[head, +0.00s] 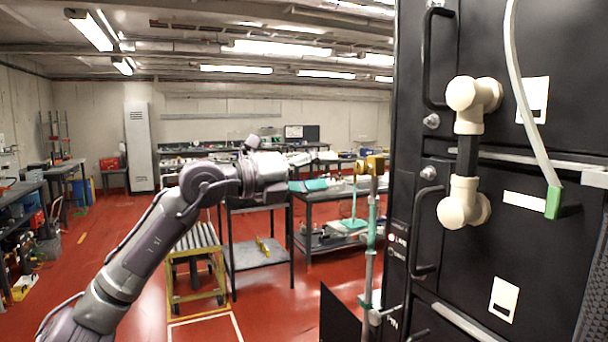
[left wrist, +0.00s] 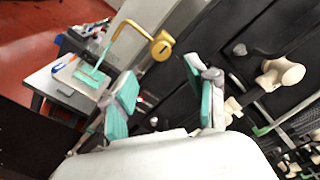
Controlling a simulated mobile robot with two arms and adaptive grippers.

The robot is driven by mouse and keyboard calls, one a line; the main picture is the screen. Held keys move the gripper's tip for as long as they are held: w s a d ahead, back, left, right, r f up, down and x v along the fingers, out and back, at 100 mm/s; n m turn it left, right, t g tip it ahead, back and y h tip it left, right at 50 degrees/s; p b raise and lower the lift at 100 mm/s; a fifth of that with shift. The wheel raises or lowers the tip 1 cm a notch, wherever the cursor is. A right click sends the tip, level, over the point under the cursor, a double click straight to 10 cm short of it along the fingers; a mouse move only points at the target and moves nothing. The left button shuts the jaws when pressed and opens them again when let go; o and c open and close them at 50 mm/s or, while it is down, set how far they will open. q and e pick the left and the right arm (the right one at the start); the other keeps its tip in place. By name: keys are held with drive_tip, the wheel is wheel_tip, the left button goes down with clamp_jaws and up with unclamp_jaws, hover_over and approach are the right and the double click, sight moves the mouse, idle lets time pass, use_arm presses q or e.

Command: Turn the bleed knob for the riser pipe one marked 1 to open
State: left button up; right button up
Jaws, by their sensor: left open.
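A small yellow knob (head: 374,165) tops a thin upright pipe (head: 370,238) beside the black cabinet in the head view. In the left wrist view a yellow round knob (left wrist: 161,49) with a dark mark sits at the end of a bent yellow pipe (left wrist: 124,31), beyond the fingertips. I cannot read a number on it. My left gripper (head: 318,171) points right, toward the yellow knob, at about its height. In the left wrist view the left gripper (left wrist: 162,95) has its teal-padded fingers wide apart, with nothing between them. My right gripper is not seen.
The black cabinet (head: 425,185) at right carries bar handles and cream pipe fittings (head: 463,203). A grey hose (head: 520,90) hangs before it. Workbenches (head: 340,195) with tools stand behind my left arm, and a yellow-framed stand (head: 197,262) is below it. Red floor is open at left.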

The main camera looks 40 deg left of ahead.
use_arm(q)
drive_tip(key=shift+v, duration=1.7)
